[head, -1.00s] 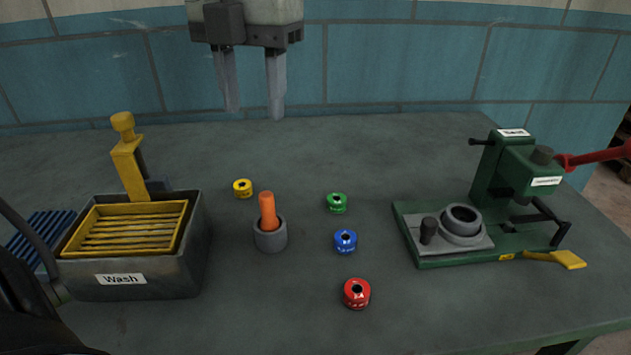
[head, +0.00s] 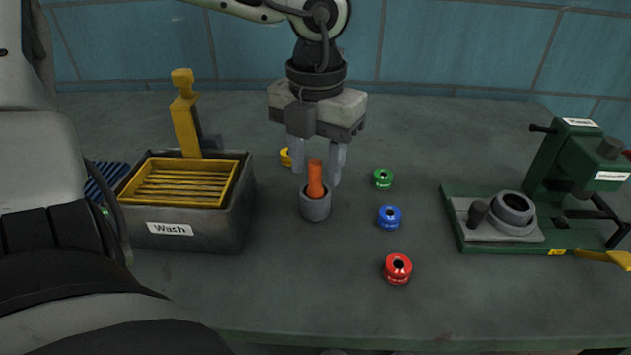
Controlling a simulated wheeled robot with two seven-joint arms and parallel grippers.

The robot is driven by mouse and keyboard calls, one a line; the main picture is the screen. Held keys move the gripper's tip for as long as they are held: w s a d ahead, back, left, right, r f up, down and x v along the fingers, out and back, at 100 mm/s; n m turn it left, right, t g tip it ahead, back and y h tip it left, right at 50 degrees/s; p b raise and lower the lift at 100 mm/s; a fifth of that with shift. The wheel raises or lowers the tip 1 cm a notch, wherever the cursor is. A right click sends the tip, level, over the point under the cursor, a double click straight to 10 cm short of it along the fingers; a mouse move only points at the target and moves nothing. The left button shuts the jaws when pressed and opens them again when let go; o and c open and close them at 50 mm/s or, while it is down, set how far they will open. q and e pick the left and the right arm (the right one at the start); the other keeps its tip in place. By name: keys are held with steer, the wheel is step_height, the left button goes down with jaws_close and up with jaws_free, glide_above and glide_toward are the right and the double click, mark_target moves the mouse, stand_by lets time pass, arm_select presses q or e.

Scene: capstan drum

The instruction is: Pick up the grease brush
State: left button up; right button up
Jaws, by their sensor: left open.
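The grease brush appears as an orange handle (head: 315,185) standing upright in a small grey cup (head: 315,208) near the middle of the table. Its lower end is hidden inside the cup. My left gripper (head: 319,174) points down at the handle, open, with one finger seen to each side of it. The handle shows in front of the gap between the fingers. I cannot tell whether the fingers are around the handle or a little behind it. Nothing is held. My right gripper is out of view.
A grey wash box (head: 190,242) with a yellow rack stands left. The yellow spool (head: 285,157) is partly hidden behind the gripper. Green (head: 383,179), blue (head: 389,217) and red (head: 397,269) spools stand right of the cup. A green press (head: 565,180) stands far right.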

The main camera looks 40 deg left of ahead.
arm_select(q)
steer(key=shift+f, duration=0.75)
jaws_close()
steer(key=shift+r, duration=0.15)
step_height(320, 180, up, 18)
steer(key=p, duration=0.2)
